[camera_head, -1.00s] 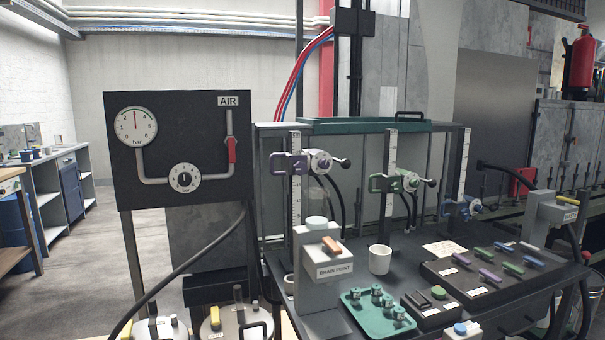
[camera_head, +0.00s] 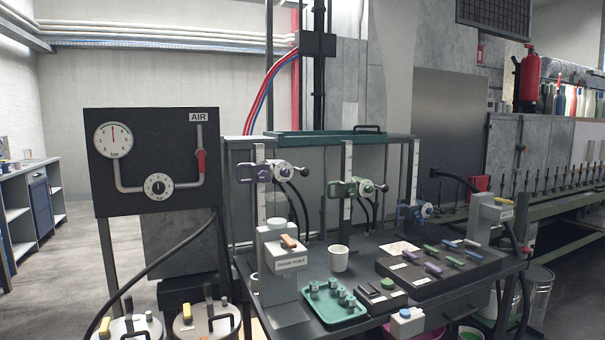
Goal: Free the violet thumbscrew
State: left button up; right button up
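The violet thumbscrew is most likely on the violet clamp (camera_head: 252,173), which sits on the left upright scale post at the back of the bench. A round grey head (camera_head: 284,171) with a dark-knobbed lever is fixed to the right of this clamp. The thumbscrew itself is too small to make out clearly. A green clamp (camera_head: 343,188) and a blue clamp (camera_head: 408,213) sit on the other posts to the right. Neither of my grippers shows in this view.
The dark bench (camera_head: 345,268) carries a drain point block (camera_head: 283,275), a white cup (camera_head: 339,258), a green tray (camera_head: 340,318) with several small metal parts, and a black rack (camera_head: 405,267) with coloured bars. The air panel (camera_head: 150,185) stands left. Open floor lies at far left.

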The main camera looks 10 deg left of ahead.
aim_at(263, 176)
jog(key=i, duration=0.65)
jog(key=u, duration=1)
